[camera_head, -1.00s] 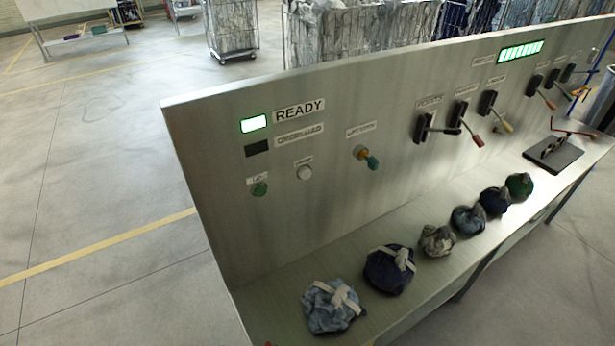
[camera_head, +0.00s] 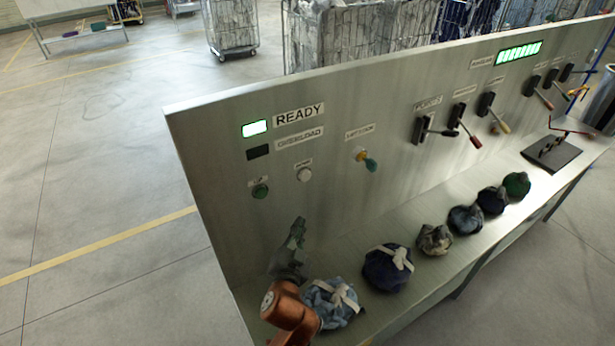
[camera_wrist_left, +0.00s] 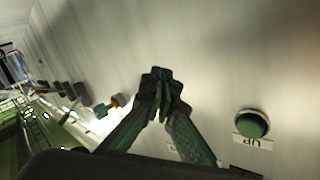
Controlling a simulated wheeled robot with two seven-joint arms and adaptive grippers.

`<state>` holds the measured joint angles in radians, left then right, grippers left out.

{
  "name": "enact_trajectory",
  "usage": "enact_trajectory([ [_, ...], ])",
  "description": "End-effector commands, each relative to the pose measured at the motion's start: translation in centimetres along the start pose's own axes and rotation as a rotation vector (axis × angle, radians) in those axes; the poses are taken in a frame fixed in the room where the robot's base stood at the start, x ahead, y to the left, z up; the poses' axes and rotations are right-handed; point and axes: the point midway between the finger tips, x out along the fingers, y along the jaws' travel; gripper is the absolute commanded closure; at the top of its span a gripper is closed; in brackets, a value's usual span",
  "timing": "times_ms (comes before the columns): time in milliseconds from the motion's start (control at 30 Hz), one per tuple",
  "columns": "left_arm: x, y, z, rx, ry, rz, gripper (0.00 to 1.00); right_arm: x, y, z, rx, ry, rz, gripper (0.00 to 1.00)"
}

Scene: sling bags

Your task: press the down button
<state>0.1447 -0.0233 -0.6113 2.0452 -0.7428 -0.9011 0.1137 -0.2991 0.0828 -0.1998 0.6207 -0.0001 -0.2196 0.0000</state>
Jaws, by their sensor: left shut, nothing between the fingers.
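The down button is the round white button (camera_head: 304,174) on the grey upright panel, under a small label and right of the green button (camera_head: 260,191). In the left wrist view the green button (camera_wrist_left: 252,124) with its UP label is upside down at the right. The white button is not visible there; my fingers may hide it. My left gripper (camera_head: 298,224) is shut and empty, pointing up, below the white button in the head view and apart from it in the picture. Its fingertips (camera_wrist_left: 160,76) meet in the wrist view. My right gripper is not in view.
The panel (camera_head: 380,100) carries a lit READY lamp (camera_head: 254,128), a green-yellow knob (camera_head: 365,159) and several levers. Several tied bags, including a light blue one (camera_head: 335,303) beside my arm and a navy one (camera_head: 388,268), stand on the shelf below.

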Motion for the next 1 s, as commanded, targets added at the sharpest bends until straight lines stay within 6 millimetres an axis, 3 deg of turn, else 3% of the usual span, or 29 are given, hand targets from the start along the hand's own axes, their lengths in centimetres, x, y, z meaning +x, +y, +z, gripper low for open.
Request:
enact_trajectory([
  [33,0.0,0.4,-3.0,0.021,0.059,-0.007,1.00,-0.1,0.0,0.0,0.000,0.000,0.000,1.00],
  [100,-0.3,0.9,-6.3,0.048,0.129,-0.016,1.00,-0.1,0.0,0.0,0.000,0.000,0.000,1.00],
  [200,-0.8,1.5,-9.8,0.077,0.203,-0.027,1.00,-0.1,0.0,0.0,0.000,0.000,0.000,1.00],
  [300,-1.2,1.9,-11.9,0.094,0.248,-0.034,1.00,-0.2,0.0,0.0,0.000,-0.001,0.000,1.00],
  [433,-1.5,2.1,-12.9,0.103,0.270,-0.036,1.00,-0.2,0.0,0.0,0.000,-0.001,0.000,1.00],
  [767,-1.4,2.0,-12.9,0.104,0.270,-0.037,1.00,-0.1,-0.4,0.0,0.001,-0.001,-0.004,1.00],
  [1000,0.0,1.1,-12.4,0.108,0.268,-0.037,1.00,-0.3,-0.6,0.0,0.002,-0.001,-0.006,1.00],
])
